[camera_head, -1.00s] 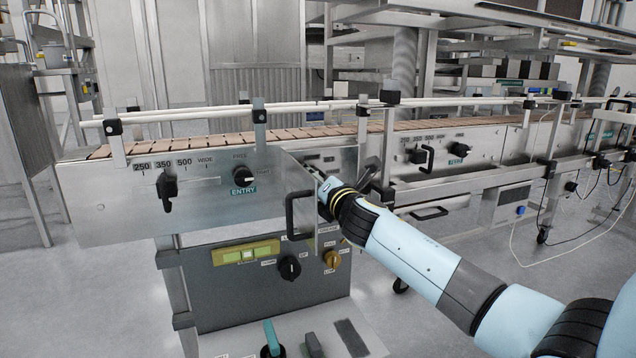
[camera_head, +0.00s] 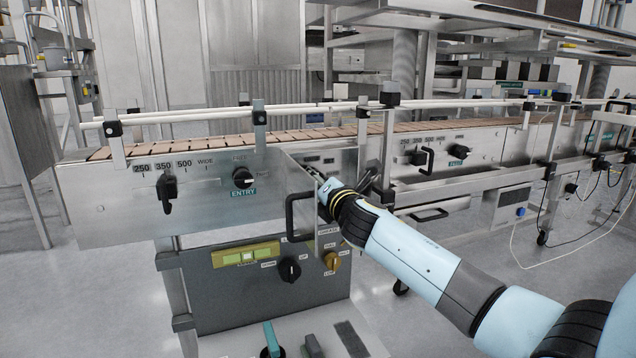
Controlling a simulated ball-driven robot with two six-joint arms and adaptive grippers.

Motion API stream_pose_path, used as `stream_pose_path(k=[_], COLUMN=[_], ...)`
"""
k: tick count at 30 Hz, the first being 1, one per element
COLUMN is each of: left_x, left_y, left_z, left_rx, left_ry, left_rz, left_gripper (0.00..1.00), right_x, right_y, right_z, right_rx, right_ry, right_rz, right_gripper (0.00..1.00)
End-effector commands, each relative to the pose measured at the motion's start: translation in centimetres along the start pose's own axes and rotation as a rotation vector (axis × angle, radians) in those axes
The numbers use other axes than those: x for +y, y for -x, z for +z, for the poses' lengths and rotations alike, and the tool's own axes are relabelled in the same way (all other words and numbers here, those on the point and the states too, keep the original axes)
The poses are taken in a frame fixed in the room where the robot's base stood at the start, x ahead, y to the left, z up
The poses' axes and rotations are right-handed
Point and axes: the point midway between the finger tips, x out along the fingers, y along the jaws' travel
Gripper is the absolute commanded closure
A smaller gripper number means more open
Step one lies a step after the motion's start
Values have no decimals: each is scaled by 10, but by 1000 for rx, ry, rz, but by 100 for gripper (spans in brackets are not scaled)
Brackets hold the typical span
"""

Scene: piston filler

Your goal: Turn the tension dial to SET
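My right arm reaches in from the lower right, and its gripper (camera_head: 322,184) is at the edge of a hinged metal door (camera_head: 303,184) that stands out from the conveyor's side. The fingertips are small and partly hidden, so I cannot tell whether they are open or shut, or touching the door. No dial in view carries a legible TENSION or SET label. A black dial (camera_head: 243,178) with small marks around it sits above an ENTRY label, left of the door. Part of the recess behind the door is hidden by the door and my gripper. My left gripper is not in view.
A black pointer lever (camera_head: 167,190) sits under the 250, 350, 500, WIDE scale. The door's black handle (camera_head: 298,215) sticks out. Guide rails run above the conveyor belt (camera_head: 200,146).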

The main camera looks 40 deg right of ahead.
Motion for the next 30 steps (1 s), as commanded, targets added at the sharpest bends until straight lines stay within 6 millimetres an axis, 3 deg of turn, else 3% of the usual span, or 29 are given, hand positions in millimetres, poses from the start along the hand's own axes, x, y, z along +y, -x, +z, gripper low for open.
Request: stream_pose_path(k=[10, 21, 30], left_x=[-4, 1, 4], left_y=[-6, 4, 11], left_z=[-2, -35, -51], left_rx=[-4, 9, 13], left_ry=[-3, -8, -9], left_rz=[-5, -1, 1], left_gripper=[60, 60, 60], right_x=[-2, -3, -3], right_y=[0, 0, 0], right_z=[-2, -2, -2], right_rx=[1, 0, 1], right_ry=[-231, -532, -687], right_rz=[-1, -2, -3], right_gripper=[95, 95, 95])
